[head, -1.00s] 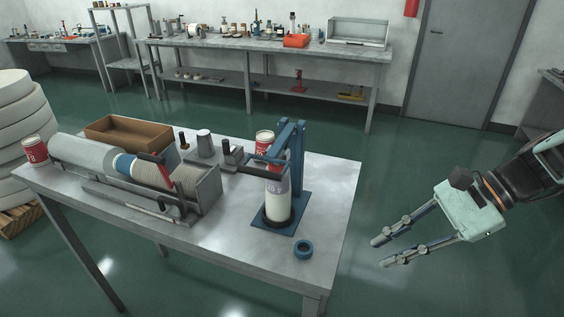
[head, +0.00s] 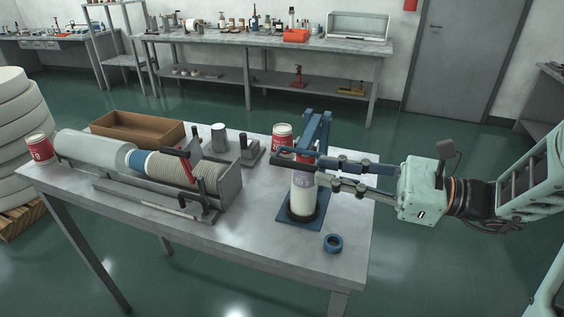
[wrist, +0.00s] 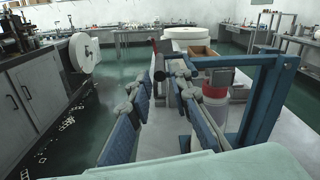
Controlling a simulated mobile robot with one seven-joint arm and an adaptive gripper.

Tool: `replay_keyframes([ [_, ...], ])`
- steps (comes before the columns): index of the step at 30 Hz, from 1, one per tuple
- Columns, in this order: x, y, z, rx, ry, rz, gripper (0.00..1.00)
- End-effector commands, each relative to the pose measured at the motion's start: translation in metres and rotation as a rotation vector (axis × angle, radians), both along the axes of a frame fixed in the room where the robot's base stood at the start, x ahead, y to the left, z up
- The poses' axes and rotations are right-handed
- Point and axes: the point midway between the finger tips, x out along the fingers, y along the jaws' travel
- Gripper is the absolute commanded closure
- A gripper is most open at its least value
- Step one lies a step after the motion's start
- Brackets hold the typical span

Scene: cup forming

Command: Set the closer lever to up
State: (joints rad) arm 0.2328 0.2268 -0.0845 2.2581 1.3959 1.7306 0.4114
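The closer is a blue frame (head: 319,132) on a blue base plate at the right end of the table. A white can (head: 302,199) stands upright in it. The closer's lever has a dark grip (head: 276,160) pointing left from the frame, roughly level; it also shows in the wrist view (wrist: 158,68). My gripper (head: 325,172) reaches in from the right at lever height, its fingers crossing in front of the frame and can. In the wrist view the fingers are apart, with the lever grip seen between and beyond the tips. I cannot tell whether they touch it.
A blue ring (head: 333,243) lies near the table's front right edge. A red can (head: 282,135) stands behind the closer. A cup-forming machine with a red-handled lever (head: 181,165) and a brown bin (head: 137,128) fill the left. The floor right of the table is clear.

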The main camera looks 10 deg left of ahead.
Motion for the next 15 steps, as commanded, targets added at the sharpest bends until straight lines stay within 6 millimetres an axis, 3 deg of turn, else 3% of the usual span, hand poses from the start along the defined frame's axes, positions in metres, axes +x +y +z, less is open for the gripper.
replay_keyframes([
  [9,0.003,0.061,0.0,-0.002,0.0,0.005,0.81],
  [15,0.006,0.081,0.0,-0.002,-0.001,0.003,0.81],
])
